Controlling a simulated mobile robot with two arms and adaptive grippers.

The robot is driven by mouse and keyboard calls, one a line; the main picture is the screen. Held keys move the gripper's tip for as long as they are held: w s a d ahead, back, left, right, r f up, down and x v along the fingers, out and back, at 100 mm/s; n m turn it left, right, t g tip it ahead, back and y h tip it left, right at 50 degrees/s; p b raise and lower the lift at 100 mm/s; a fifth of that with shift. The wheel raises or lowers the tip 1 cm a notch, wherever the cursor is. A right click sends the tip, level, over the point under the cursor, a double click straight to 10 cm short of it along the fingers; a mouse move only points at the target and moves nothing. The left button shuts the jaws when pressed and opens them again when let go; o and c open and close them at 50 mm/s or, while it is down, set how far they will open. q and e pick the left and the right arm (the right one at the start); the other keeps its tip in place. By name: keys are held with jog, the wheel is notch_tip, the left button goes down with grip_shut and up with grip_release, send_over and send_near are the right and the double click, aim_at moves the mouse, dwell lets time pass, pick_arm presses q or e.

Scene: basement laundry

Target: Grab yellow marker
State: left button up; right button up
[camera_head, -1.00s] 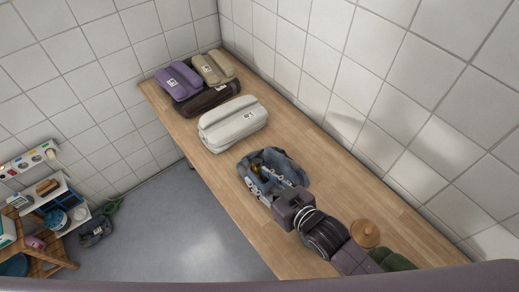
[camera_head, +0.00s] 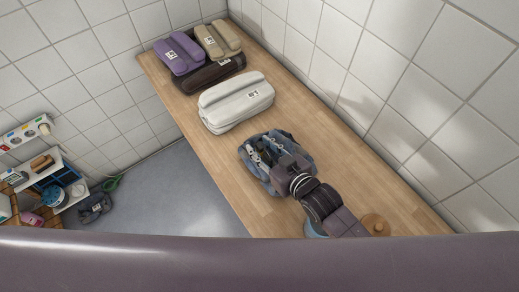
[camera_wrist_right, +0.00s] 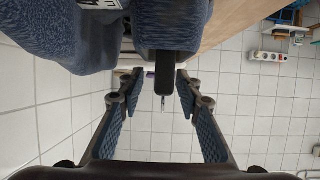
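No yellow marker can be made out now in either view. An open blue-grey pouch (camera_head: 251,168) with pale zip edges lies on the wooden counter; its inside is mostly hidden by my right gripper (camera_head: 274,154), which is over it. In the right wrist view, my right gripper (camera_wrist_right: 158,88) has its two fingers apart, with gaps on both sides of a dark, narrow piece (camera_wrist_right: 163,75) between them. I cannot tell what that piece is. Blue fabric (camera_wrist_right: 60,40) fills the upper left there. My left gripper is not in view.
A white pouch (camera_head: 236,101) lies beyond the blue-grey one on the counter (camera_head: 300,110). Purple (camera_head: 180,54), beige (camera_head: 219,40) and dark brown (camera_head: 212,75) pouches lie at the far end. A round wooden lid (camera_head: 375,224) is near my right arm. A tiled wall borders the right.

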jog(key=shift+p+x, duration=0.35)
jog(key=shift+x, duration=2.1)
jog(key=shift+s+a, duration=0.1)
jog(key=shift+a, duration=0.05)
grip_shut()
